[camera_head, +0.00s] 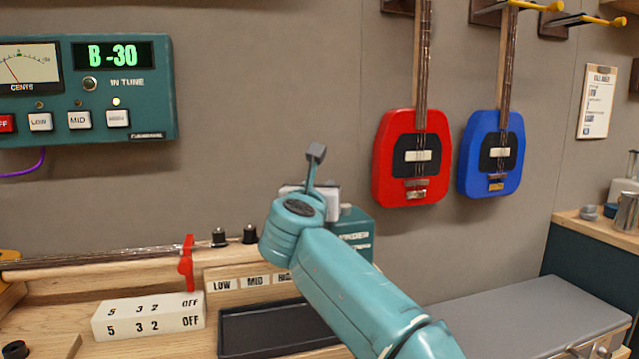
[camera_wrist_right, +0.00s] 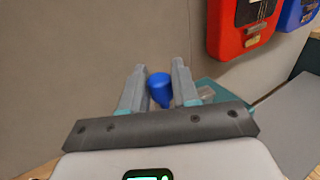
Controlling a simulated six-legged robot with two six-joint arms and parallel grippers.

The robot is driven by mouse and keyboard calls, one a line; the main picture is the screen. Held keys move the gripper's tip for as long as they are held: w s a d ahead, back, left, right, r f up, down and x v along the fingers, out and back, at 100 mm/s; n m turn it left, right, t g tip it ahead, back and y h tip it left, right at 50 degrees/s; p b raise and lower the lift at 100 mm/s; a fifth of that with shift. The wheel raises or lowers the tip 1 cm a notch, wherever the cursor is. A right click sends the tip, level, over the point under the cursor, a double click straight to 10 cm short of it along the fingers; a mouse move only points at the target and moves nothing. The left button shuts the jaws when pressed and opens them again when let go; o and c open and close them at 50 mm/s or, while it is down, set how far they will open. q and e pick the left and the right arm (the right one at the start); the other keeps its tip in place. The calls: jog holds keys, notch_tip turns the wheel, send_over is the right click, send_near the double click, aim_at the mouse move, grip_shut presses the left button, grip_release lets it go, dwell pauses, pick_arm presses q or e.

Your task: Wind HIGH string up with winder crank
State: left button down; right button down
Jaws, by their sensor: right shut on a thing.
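My right gripper (camera_wrist_right: 159,72) has its two fingers either side of a blue knob (camera_wrist_right: 160,88), shut on it. The knob appears to be the winder crank's handle; the rest of the crank is hidden. In the head view my right arm comes in from below, and a grey finger of the gripper (camera_head: 316,153) shows above the wrist. The arm partly covers a teal box (camera_head: 355,229) with partly hidden "WINDER" lettering. A string runs along the wooden neck (camera_head: 110,256) towards black pegs (camera_head: 250,234). The tuner (camera_head: 120,88) reads B -30. My left gripper is out of view.
A red lever (camera_head: 187,266) stands at the neck, behind a white block (camera_head: 148,316) marked 5, 3, 2, OFF. A dark tray (camera_head: 275,328) lies below labels LOW and MID. Red (camera_head: 411,157) and blue (camera_head: 491,155) guitars hang on the wall. A grey-topped surface (camera_head: 535,305) is at right.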

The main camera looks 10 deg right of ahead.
dwell(0.3)
jog(key=c, duration=1)
grip_release()
jog(key=b+v, duration=0.2)
jog(key=v, duration=1.4)
jog(key=shift+a, duration=0.15)
jog(key=shift+s, duration=0.1)
